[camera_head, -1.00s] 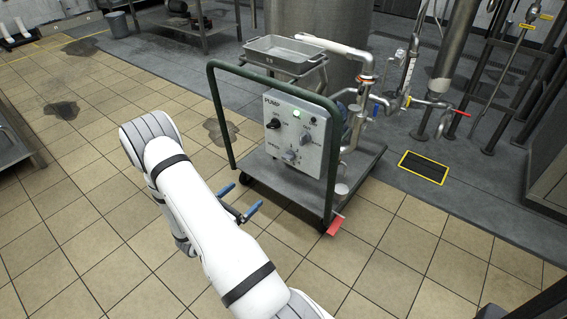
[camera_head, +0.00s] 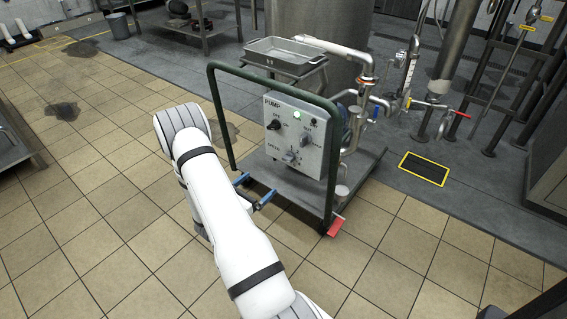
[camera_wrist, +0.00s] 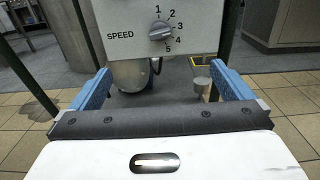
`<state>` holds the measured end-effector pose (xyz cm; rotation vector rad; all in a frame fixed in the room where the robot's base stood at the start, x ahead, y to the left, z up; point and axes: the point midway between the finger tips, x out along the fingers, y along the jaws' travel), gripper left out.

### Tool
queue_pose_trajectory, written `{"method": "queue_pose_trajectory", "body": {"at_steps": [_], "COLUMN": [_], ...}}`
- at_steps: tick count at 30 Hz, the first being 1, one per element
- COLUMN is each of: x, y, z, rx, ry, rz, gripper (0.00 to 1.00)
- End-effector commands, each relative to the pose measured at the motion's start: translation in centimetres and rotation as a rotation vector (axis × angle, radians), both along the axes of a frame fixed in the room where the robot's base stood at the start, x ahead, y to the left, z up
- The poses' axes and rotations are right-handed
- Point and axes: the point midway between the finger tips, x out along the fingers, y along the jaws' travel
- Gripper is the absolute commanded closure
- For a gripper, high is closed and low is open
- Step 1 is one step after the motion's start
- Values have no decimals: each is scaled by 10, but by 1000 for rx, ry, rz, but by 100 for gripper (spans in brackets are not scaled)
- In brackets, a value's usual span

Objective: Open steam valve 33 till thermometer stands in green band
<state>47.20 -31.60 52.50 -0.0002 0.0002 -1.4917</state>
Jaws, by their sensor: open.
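My gripper (camera_head: 254,189) has blue fingers spread apart with nothing between them. It is low in front of the pump cart, beside its control box. In the wrist view my gripper (camera_wrist: 160,72) frames empty space below the SPEED knob (camera_wrist: 160,31). Behind the cart, a pipe carries a red-handled valve (camera_head: 462,114) and a slim upright gauge (camera_head: 409,74), which may be the thermometer. A blue-handled valve (camera_head: 375,112) is nearer the cart. No number 33, green band or reading is legible, so I cannot tell which valve is steam valve 33.
A yellow-edged floor drain (camera_head: 423,168) lies right.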

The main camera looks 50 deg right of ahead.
Motion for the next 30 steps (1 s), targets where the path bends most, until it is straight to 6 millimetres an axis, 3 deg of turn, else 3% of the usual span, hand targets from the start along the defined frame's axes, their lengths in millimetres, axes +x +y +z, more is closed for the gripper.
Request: {"method": "queue_pose_trajectory", "body": {"at_steps": [7,15,21,30], "x": [0,-4,-7,-8], "y": [11,62,90,99], "z": [0,0,0,0], "rx": [0,0,0,0], "ry": [0,1,0,0], "rz": [2,5,1,-2], "gripper": [0,0,0,0]}}
